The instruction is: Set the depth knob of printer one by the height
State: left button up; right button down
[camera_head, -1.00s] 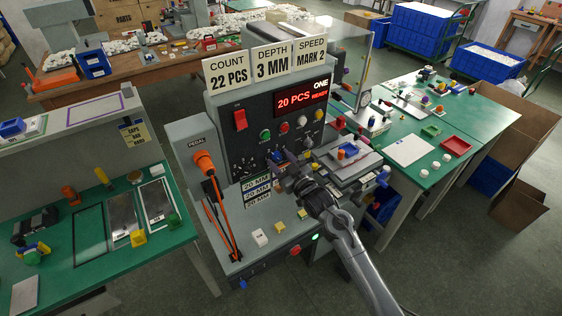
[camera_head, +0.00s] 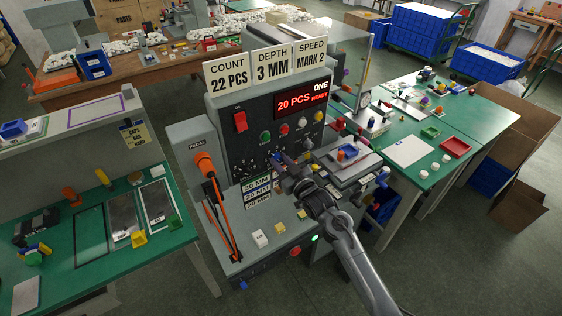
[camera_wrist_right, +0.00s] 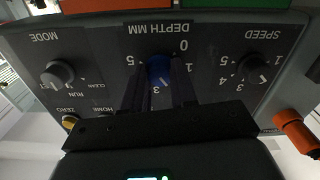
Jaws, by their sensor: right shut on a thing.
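Printer one (camera_head: 252,125) is a dark-fronted machine with a red display reading 20 PCS READY. Its depth knob (camera_wrist_right: 160,68) is blue and sits under the DEPTH MM label, upside down in the right wrist view. My right gripper (camera_wrist_right: 163,80) is shut on this knob, one dark finger on each side. The scale numbers 0, 1, 3 and 5 show around it; the exact pointer setting is hard to read. In the head view, my right gripper (camera_head: 280,166) hides the knob. My left gripper is not in view.
A sign reading DEPTH 3 MM (camera_head: 272,64) stands on top, between count and speed signs. Cards reading 20 MM (camera_head: 257,185) are below the panel. The speed knob (camera_wrist_right: 254,68) and mode knob (camera_wrist_right: 60,74) flank the depth knob. An orange pedal handle (camera_head: 205,163) is left.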

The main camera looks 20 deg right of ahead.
jog(key=m+p, duration=0.3)
jog(key=m, duration=0.1)
jog(key=shift+r+m, duration=0.1)
jog(key=shift+m, duration=0.3)
jog(key=m+p, duration=0.2)
jog(key=m, duration=0.1)
jog(key=shift+m, duration=0.3)
jog(key=c, duration=0.9)
grip_release()
jog(key=shift+s, duration=0.15)
